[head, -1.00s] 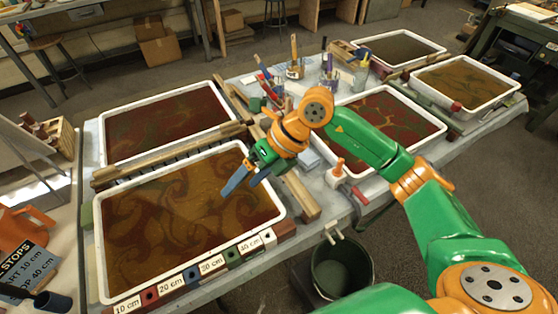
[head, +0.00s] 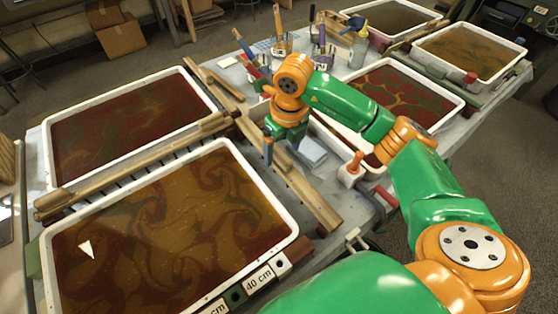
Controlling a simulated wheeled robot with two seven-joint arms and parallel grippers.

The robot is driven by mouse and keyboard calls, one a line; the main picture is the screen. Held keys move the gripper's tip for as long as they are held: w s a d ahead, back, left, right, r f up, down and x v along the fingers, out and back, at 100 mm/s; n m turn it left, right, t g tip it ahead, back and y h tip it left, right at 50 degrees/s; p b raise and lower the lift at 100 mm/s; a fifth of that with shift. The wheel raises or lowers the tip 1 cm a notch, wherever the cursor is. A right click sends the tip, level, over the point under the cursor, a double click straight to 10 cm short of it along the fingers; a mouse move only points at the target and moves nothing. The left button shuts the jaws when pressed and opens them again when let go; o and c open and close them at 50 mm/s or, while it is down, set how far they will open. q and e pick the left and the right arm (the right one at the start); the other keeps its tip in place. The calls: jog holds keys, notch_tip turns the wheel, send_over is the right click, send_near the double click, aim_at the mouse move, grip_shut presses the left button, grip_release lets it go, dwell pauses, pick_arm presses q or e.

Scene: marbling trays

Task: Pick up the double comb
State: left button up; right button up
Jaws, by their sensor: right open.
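A long wooden comb-like piece (head: 130,165), made of pale bars with a row of dark teeth, lies across the gap between the two left trays; I take it for the double comb. My right gripper (head: 269,150) points down near the wooden strips to the right of that piece's right end. It is open and holds nothing that I can see. One blue finger shows; the other is mostly hidden by the gripper body. My left gripper is not in view.
The front left tray (head: 284,250) holds brown marbled liquid; the back left tray (head: 47,150) holds dark red. Wooden strips (head: 315,200) lie right of them. An orange-topped white bottle (head: 351,172) and jars of brushes (head: 320,58) stand nearby.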

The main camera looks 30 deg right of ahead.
jog(key=shift+a+f, duration=0.15)
jog(key=shift+f, duration=1.65)
jog(key=c, duration=1.3)
